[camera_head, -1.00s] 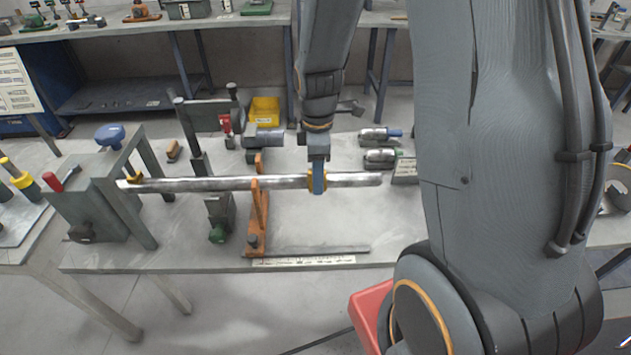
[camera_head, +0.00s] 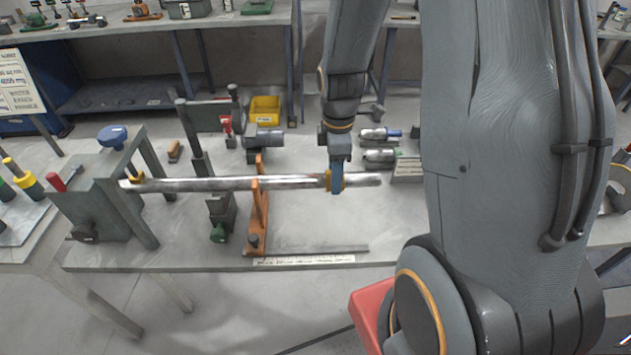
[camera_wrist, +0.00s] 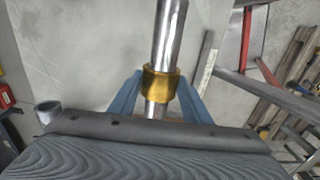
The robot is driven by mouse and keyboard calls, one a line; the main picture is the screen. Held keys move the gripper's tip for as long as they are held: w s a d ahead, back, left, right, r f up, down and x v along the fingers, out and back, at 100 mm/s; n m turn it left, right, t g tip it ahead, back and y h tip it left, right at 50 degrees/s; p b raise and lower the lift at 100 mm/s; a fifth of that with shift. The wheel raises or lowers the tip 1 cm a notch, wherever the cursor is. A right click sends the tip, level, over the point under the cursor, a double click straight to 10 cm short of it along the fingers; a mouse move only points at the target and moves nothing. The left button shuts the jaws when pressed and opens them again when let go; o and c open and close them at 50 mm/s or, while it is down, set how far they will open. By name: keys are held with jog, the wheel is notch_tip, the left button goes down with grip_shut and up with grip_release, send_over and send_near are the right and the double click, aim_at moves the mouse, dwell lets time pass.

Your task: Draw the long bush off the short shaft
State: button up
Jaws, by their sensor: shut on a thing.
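A long steel shaft (camera_head: 220,184) lies level, its left end at the green-grey frame and its middle on an orange stand. A brass bush (camera_head: 328,181) is around the shaft right of that stand, a short way from the shaft's right end. It also shows in the wrist view (camera_wrist: 160,83) as a yellow ring between blue fingers. My gripper (camera_head: 336,183) comes down from above and is shut on this bush. In the wrist view my gripper (camera_wrist: 157,92) has one finger on each side of it. The shaft's right end is free.
The orange stand (camera_head: 257,215) holds up the shaft. The green-grey frame (camera_head: 125,190) stands at the left. Metal cylinders (camera_head: 380,155) lie behind the shaft's right end. A yellow bin (camera_head: 265,110) is at the back. The bench right of the stand is mostly clear.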

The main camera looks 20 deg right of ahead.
jog(key=s+d+p, duration=0.1)
jog(key=s+d, duration=0.1)
jog(key=d, duration=0.5)
jog(key=s+d+p, duration=0.2)
jog(key=s+d, duration=0.1)
jog(key=d, duration=0.5)
jog(key=shift+p, duration=0.3)
dwell(1.9)
jog(key=shift+d, duration=0.15)
